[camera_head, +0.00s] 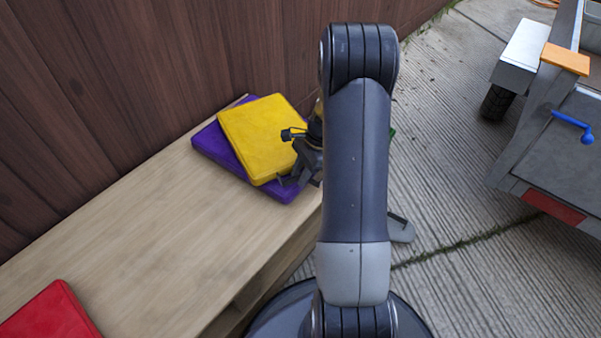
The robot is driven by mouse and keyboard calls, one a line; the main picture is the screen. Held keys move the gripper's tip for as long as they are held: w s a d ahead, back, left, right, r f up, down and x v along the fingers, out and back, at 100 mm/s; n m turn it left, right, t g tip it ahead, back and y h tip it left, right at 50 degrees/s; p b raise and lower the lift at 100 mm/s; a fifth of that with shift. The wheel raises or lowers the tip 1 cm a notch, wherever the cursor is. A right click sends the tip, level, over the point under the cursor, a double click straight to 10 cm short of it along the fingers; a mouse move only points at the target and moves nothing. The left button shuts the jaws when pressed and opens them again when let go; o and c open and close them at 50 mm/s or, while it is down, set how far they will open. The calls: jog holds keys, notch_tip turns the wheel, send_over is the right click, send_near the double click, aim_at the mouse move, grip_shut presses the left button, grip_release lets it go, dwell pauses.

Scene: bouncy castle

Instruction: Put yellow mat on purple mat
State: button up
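The yellow mat (257,137) lies over the purple mat (217,149) at the far end of the wooden bench. It is turned slightly relative to the purple mat, which shows along the left and near sides. The two look in contact, with no clear gap between them. My gripper (291,158) is at the right edge of the yellow mat. Its dark fingers look spread apart, one near the mat's upper right edge and one near its lower right corner. My arm hides part of the gripper and what lies behind it.
A red mat (50,318) lies at the near left of the bench (150,235). A wooden wall (130,70) runs behind the bench. A trailer with an orange block (566,59) and a blue handle (573,126) stands at the right. Concrete ground (450,150) between is mostly clear.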

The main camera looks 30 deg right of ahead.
jog(key=p+v, duration=0.4)
jog(key=v, duration=0.8)
